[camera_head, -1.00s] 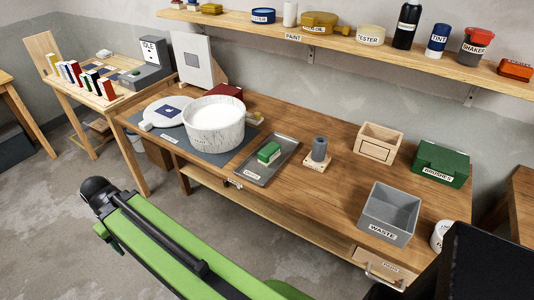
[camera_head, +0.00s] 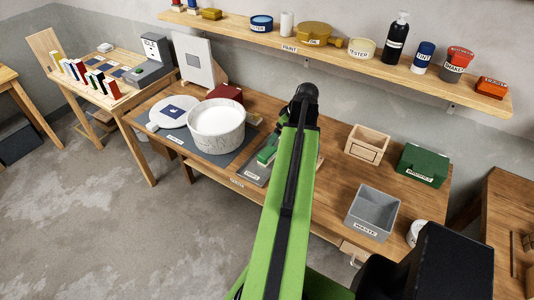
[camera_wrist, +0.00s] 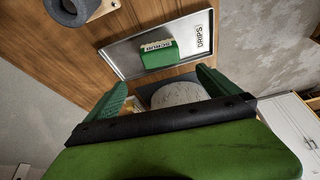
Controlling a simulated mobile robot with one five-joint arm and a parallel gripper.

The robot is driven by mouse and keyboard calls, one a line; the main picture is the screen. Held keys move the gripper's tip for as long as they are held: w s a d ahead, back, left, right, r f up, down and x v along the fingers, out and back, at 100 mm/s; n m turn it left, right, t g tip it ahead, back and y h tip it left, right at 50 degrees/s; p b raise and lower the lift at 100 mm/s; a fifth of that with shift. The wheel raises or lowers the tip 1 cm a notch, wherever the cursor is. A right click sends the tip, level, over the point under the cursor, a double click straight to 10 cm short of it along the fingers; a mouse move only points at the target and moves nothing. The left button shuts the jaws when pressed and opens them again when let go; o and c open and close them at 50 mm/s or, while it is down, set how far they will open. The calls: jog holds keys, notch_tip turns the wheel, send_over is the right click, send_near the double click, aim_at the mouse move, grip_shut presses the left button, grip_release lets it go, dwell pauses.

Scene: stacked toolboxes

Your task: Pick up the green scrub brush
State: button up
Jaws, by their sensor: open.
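The green scrub brush (camera_wrist: 158,55) lies in the grey metal tray (camera_wrist: 125,58) labelled DRIPS, with a pale labelled strip along one edge. My gripper (camera_wrist: 162,79) shows in the wrist view as two green fingers spread apart, with nothing held between them. The brush appears beyond the fingertips, apart from them. In the head view my raised arm covers part of the tray (camera_head: 247,178). A green patch shows just left of the arm there, and I cannot tell brush from gripper in it.
A white round basin (camera_head: 218,139) stands left of the tray. A grey cylinder (camera_wrist: 70,10) on a wooden base is near the tray. A wooden box (camera_head: 367,149), green box (camera_head: 422,165) and grey WASTE bin (camera_head: 372,212) stand on the right. A shelf (camera_head: 340,62) runs above.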

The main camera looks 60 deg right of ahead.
aim_at(269, 152)
jog(key=b+x, duration=1.6)
jog(key=x, duration=0.1)
jog(key=shift+a+f, duration=0.1)
jog(key=shift+f, duration=0.35)
jog(key=shift+r, duration=0.2)
jog(key=c, duration=1.1)
